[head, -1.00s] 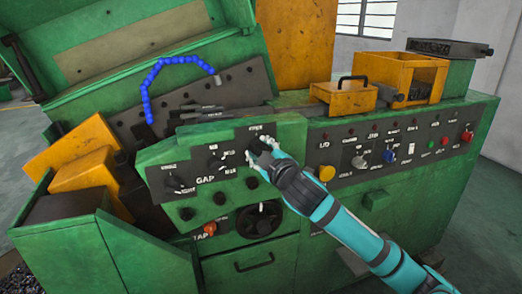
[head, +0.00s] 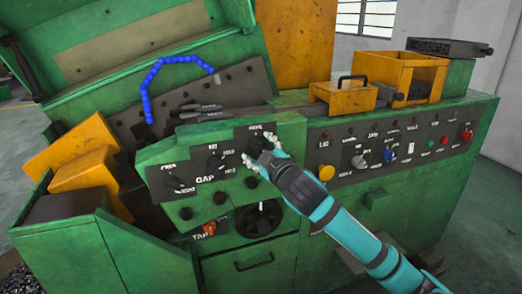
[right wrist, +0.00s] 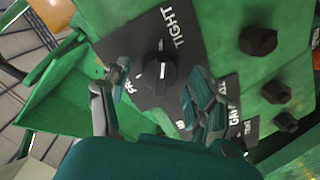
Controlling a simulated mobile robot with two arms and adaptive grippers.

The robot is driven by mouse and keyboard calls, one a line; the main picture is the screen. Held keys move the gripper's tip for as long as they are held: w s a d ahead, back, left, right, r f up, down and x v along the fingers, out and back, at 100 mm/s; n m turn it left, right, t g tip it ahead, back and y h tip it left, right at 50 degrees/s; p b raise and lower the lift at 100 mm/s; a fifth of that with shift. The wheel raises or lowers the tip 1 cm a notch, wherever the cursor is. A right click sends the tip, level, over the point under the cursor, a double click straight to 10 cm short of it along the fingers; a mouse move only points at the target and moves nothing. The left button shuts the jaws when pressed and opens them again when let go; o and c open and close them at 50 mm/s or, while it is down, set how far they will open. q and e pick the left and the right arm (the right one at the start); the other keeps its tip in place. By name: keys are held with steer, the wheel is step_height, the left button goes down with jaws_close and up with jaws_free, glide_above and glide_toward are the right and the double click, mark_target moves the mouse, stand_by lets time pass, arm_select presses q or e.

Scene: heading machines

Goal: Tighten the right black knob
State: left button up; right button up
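The right black knob (head: 257,143) is at the upper right of the sloped control panel, partly hidden by my right gripper (head: 266,156). In the right wrist view, the black knob (right wrist: 158,73) has a pale pointer line and sits on a dark plate marked "TIGHT". My right gripper (right wrist: 160,88) is open there, with one finger on each side of the knob and visible gaps between. I see no contact with the knob. My left gripper is not in view.
Two other black knobs, the middle one (head: 215,162) and the left one (head: 175,183), are on the same panel. Smaller black knobs and a handwheel (head: 260,219) are below. A yellow button (head: 326,173) is to the right of my gripper.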

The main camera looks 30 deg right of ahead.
steer(key=v, duration=0.7)
steer(key=shift+s, duration=0.25)
stand_by(0.4)
